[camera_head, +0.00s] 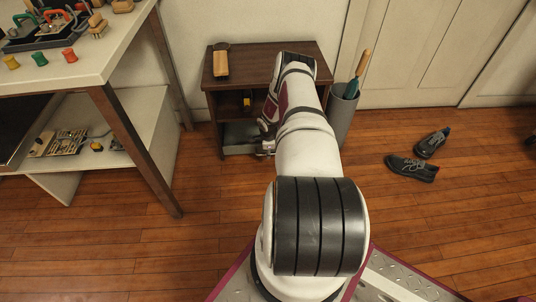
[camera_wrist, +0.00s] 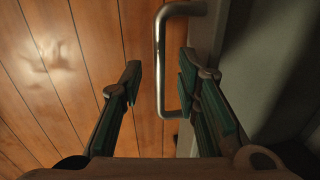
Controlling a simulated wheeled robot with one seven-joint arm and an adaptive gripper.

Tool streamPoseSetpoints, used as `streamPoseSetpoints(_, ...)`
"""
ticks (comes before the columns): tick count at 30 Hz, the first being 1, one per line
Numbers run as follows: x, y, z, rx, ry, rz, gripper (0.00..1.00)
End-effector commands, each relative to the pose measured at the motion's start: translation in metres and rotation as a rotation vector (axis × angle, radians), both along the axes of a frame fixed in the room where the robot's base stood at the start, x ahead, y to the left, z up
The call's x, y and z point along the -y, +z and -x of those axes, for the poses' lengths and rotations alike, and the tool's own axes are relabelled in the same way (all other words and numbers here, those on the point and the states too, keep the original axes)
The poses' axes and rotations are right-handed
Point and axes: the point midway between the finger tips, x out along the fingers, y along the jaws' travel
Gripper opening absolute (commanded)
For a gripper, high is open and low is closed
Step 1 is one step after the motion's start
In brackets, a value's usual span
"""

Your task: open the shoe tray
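The shoe tray (camera_head: 240,138) looks like the grey box low in the small dark wooden cabinet in the head view. My arm hides its right part. In the wrist view its grey side (camera_wrist: 262,60) fills the right. A bent metal bar handle (camera_wrist: 160,62) stands out from it. My gripper (camera_wrist: 160,78) is open, with one green-padded finger on each side of the handle bar. The right finger is close to the bar, and a wider gap shows at the left finger. I cannot tell whether either finger touches it.
The cabinet (camera_head: 236,88) has a brush (camera_head: 220,62) on top. A grey bin (camera_head: 341,115) with handles in it stands at its right. Dark shoes (camera_head: 411,168) lie on the floor further right. A workbench (camera_head: 125,50) stands at the left. Wooden floor before the cabinet is clear.

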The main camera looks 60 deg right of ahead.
Motion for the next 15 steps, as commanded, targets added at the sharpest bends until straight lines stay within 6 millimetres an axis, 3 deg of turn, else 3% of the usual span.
streamPoseSetpoints(9,0.0006,-0.0027,-0.0007,0.000,-0.001,0.000,0.30)
streamPoseSetpoints(10,0.0005,-0.0027,-0.0007,0.000,-0.001,0.000,0.28)
streamPoseSetpoints(13,0.0005,-0.0026,-0.0007,0.000,-0.001,0.000,0.05)
streamPoseSetpoints(15,0.0005,-0.0026,-0.0006,0.000,-0.001,0.000,0.00)
